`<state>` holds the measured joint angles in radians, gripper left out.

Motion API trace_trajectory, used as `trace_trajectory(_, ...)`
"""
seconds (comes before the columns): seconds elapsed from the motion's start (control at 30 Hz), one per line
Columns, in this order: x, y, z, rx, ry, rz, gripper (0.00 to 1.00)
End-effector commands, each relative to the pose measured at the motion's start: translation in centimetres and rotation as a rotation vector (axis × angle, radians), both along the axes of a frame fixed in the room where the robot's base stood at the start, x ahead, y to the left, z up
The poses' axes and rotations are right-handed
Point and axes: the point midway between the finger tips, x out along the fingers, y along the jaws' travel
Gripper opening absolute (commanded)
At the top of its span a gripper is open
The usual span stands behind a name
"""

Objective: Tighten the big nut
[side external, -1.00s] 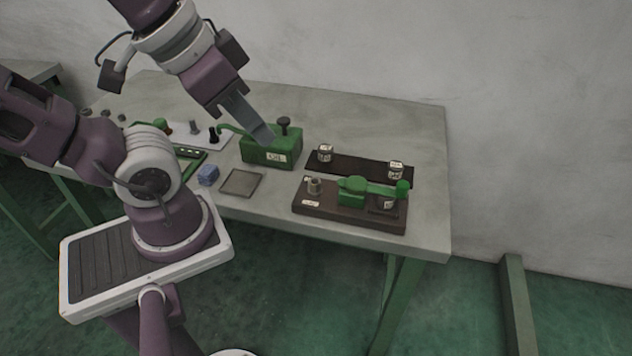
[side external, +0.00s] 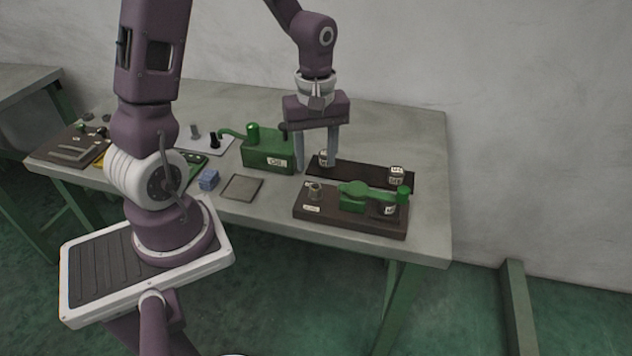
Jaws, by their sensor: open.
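I cannot tell for sure which part is the big nut. A short metal cylinder, perhaps a nut or bushing (side external: 315,191), stands at the left end of the brown base (side external: 340,222), which also bears a green lever (side external: 358,189). A labelled metal piece (side external: 389,209) sits under the lever's right end. On the dark strip (side external: 360,174) behind, a labelled piece (side external: 322,157) stands at the left and another (side external: 396,173) at the right. My gripper (side external: 316,167) points down, open, over the strip's left end. Its fingers partly hide the left piece; whether they straddle it is unclear.
A blue block (side external: 208,179) and a flat square plate (side external: 241,187) lie further left. The table's right end (side external: 431,180) is clear.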

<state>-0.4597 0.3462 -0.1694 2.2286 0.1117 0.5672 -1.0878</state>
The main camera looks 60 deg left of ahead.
Motion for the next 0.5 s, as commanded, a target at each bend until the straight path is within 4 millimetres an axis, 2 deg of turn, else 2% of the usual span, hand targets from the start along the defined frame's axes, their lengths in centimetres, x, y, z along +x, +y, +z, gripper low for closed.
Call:
trace_trajectory(0.3,-0.1,0.0,-5.6,-0.007,0.011,0.015,0.45)
trace_trajectory(0.5,0.0,0.0,-7.3,-0.005,0.007,0.016,0.45)
